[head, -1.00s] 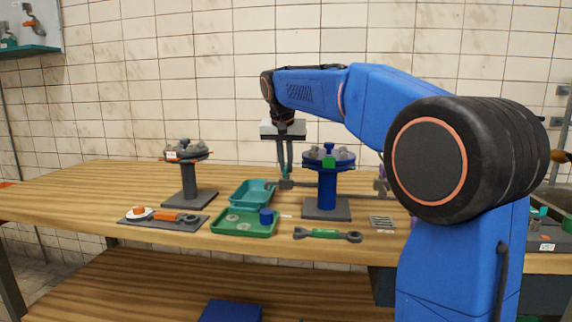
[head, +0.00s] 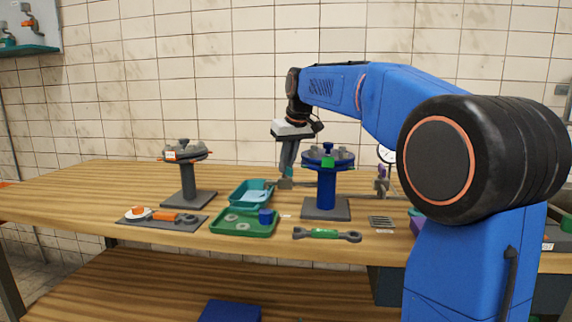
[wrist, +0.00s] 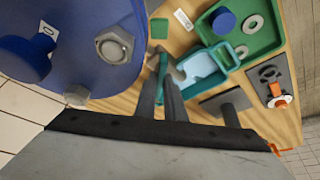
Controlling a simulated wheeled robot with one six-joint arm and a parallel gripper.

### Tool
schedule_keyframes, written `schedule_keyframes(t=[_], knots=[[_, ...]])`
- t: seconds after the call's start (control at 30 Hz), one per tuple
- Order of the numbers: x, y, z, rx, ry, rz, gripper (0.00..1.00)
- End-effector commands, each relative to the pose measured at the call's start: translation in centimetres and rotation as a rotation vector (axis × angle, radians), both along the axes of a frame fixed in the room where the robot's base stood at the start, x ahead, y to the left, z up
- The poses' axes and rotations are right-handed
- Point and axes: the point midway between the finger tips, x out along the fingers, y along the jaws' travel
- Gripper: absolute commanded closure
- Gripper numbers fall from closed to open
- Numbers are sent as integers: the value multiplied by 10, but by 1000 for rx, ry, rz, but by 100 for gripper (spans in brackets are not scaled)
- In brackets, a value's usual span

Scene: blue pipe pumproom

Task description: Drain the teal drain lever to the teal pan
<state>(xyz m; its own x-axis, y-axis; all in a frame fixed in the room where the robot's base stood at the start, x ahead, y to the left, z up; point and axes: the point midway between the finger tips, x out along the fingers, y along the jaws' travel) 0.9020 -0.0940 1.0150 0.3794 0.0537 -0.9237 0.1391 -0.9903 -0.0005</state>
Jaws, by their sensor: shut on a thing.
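The teal drain lever (wrist: 163,66) shows between my fingertips in the wrist view. My gripper (head: 288,168) is shut on the lever, which stands above a small grey valve body (head: 286,183) left of the blue stand. The teal pan (head: 236,194) sits on the bench just left of the valve, below its spout. Light blue liquid (head: 257,196) lies in the pan; it also shows in the wrist view (wrist: 200,70). My fingers partly hide the lever.
A blue flanged stand (head: 327,188) is close right of my gripper. A green tray (head: 240,235) with a blue cap and washers lies in front of the pan. A green-marked wrench (head: 326,234) lies front right. A grey stand (head: 188,180) is at left. The bench's far left is clear.

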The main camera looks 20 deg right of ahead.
Motion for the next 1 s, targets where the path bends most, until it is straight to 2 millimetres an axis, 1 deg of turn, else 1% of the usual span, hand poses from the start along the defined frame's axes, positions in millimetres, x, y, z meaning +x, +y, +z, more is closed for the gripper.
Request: schedule_keyframes(t=[0.6,0.8,1.0], knots=[[3,-5,0,1,0,576,100],[4,-5,0,0,0,737,100],[4,-6,0,-1,-2,853,100]])
